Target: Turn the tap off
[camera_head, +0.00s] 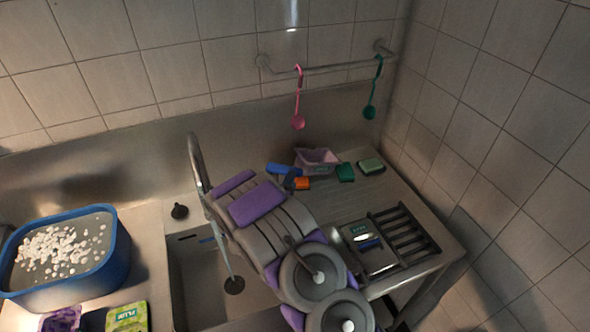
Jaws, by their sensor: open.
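The metal tap (195,160) stands at the back edge of the sink, with a tall curved neck. A thin pale stream (224,258), which looks like running water, falls into the sink basin (190,280) near the round dark drain (234,286). My grey and purple arm reaches in from the bottom right across the sink's right side. Its far end, my gripper (217,208), is close beside the tap's neck. The jaws are open, but the fingertips are hard to make out and I cannot tell whether they touch the tap. I cannot make out the tap's handle.
A blue tub (118,257) of water with white pieces stands left. A dark stopper (179,211) sits behind the sink. Pink (298,105) and green (371,95) ladles hang from a rail.

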